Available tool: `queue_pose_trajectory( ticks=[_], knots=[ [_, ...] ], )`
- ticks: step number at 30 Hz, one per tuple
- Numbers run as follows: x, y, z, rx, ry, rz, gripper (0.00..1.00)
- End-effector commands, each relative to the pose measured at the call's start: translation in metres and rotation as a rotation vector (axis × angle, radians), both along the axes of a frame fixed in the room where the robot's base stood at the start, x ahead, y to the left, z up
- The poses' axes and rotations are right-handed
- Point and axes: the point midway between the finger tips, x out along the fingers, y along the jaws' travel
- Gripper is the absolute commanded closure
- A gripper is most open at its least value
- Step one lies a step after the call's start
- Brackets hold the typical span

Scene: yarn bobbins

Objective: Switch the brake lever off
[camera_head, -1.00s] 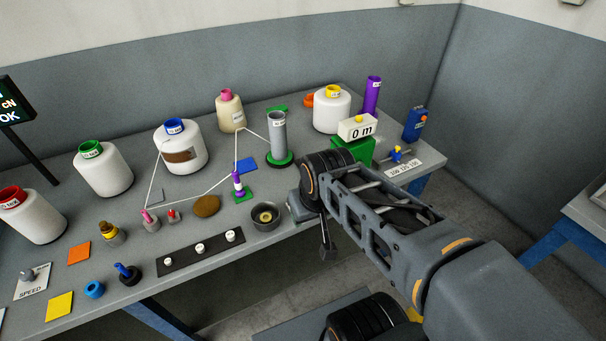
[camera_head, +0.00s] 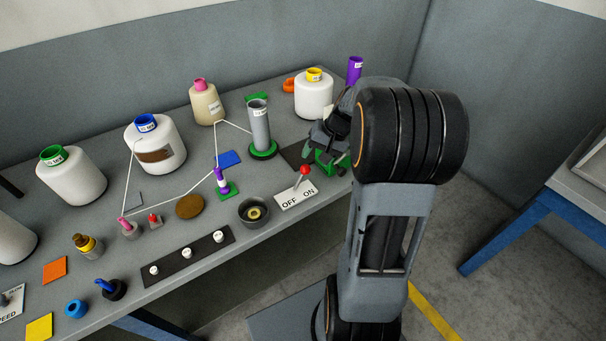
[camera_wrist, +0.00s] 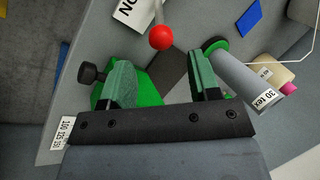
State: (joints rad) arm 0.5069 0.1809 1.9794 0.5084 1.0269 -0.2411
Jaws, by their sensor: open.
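The brake lever has a red ball knob (camera_head: 305,170) and stands on a white plate (camera_head: 296,198) marked OFF and ON, near the table's front edge. Its stick leans right, toward the ON side. In the wrist view, the red knob (camera_wrist: 160,38) is ahead of the fingertips, roughly between their lines, with part of the ON label (camera_wrist: 130,10) behind it. My gripper (camera_wrist: 161,65) is open, with green-padded fingers and nothing between them. In the head view, my gripper (camera_head: 326,152) is just right of the knob, apart from it and partly hidden by my arm.
A green body (camera_wrist: 135,88) with a black knob lies below the left finger in the wrist view. A grey tube on a green base (camera_head: 260,130) stands behind the lever. A dark cup (camera_head: 254,211) sits left of the plate. Thread runs farther left.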

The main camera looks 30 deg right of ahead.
Motion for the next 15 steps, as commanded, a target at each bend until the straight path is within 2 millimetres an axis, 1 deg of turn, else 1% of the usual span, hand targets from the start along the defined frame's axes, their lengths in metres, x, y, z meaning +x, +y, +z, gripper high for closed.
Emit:
queue_pose_trajectory(
  ticks=[1,6,9,15],
  knots=[
    [0.002,0.004,-0.011,0.003,0.005,0.000,0.44],
    [0.008,0.016,-0.040,0.001,0.005,0.001,0.44],
    [0.012,0.022,-0.055,0.000,0.005,0.001,0.44],
    [0.017,0.030,-0.076,-0.001,0.002,0.000,0.44]
  ],
)
